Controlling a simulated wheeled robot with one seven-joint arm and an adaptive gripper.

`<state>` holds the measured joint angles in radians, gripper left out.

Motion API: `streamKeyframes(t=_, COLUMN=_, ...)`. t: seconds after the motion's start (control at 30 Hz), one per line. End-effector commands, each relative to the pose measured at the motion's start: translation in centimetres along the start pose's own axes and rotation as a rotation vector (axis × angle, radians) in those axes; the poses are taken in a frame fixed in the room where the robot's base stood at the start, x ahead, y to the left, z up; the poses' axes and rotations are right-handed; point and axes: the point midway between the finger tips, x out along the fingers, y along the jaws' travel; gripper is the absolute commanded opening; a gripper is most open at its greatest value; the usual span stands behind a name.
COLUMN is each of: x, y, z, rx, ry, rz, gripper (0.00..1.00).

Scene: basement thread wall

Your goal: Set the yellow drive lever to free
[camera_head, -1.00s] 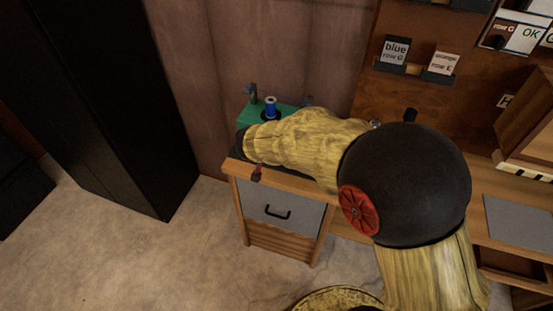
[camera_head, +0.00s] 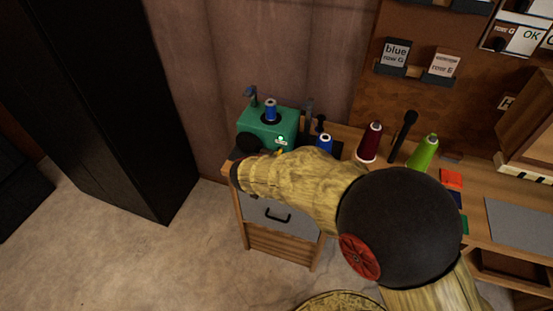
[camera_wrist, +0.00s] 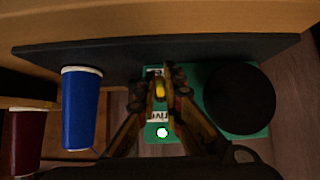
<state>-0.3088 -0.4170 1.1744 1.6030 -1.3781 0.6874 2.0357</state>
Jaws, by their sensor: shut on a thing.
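The green machine (camera_head: 262,126) stands on the desk's left end, with a black wheel at its left side. It also shows in the wrist view (camera_wrist: 210,128). The yellow drive lever (camera_wrist: 160,89) sits between the fingertips of my gripper (camera_wrist: 160,84), which is shut on it. A little of the yellow shows in the head view (camera_head: 280,151). A white label (camera_wrist: 158,117), partly readable as "drive", lies beside the lever. Another label (camera_wrist: 154,72) is mostly hidden by the fingers. A light glows pale green on the machine (camera_head: 281,138).
A blue spool (camera_head: 270,109) stands on the machine and a blue cone (camera_head: 324,142) beside it. A dark red cone (camera_head: 371,139), a black upright post (camera_head: 404,132) and a green cone (camera_head: 424,150) stand to the right. A black cabinet (camera_head: 105,110) is at left.

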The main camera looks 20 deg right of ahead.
Motion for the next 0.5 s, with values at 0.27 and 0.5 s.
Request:
streamKeyframes(t=0.27, x=-0.01, y=-0.04, z=0.03, rx=0.000, ry=-0.001, rz=-0.001, gripper=0.19)
streamKeyframes(t=0.5, x=0.00, y=-0.01, z=0.03, rx=0.000, ry=-0.001, rz=0.000, gripper=0.27)
